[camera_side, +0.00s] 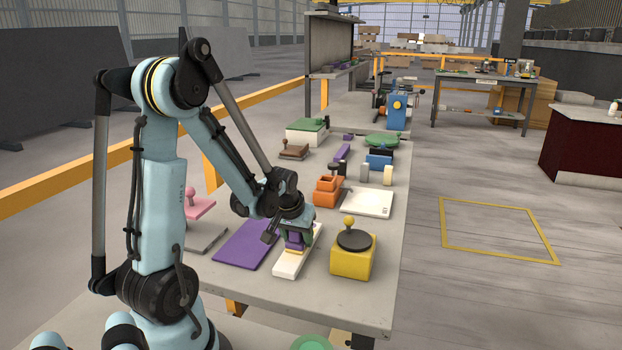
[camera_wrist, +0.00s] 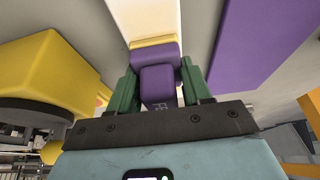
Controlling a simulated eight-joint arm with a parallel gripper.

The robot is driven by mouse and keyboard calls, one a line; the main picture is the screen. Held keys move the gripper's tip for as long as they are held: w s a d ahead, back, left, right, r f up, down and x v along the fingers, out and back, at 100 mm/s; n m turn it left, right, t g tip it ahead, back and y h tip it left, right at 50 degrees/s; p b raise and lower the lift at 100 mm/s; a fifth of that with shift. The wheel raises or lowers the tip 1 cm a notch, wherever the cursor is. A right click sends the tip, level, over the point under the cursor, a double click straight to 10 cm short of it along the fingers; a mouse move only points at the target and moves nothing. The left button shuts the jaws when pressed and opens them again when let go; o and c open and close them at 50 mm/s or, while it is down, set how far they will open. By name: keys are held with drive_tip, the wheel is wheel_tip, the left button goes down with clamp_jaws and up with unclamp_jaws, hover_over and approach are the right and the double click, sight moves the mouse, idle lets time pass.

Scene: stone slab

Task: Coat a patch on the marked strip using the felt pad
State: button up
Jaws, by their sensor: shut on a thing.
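My gripper (camera_side: 296,227) is shut on a purple felt pad (camera_side: 294,241), low over a long white strip (camera_side: 287,265) on the slab. In the wrist view, the green fingers of my gripper (camera_wrist: 159,84) clasp the purple pad (camera_wrist: 158,86), with the letters "FE" showing on it. The white strip (camera_wrist: 145,14) runs away ahead of the pad. A pale yellow band (camera_wrist: 153,42) lies at the pad's front edge; I cannot tell whether it is on the strip or part of the pad. The pad's underside and its contact with the strip are hidden.
A purple slab (camera_side: 243,244) lies left of the strip. A yellow box (camera_side: 352,263) with a dark round lid and yellow knob stands to the right. Behind are an orange container (camera_side: 326,192) and a white board (camera_side: 367,201). A pink knobbed piece (camera_side: 200,207) sits left.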

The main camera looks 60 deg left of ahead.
sight(291, 258)
drive_tip(key=shift+s+d, duration=2.2)
wheel_tip(291, 258, up, 2)
drive_tip(key=shift+s+r, duration=0.1)
drive_tip(key=shift+r, duration=2.9)
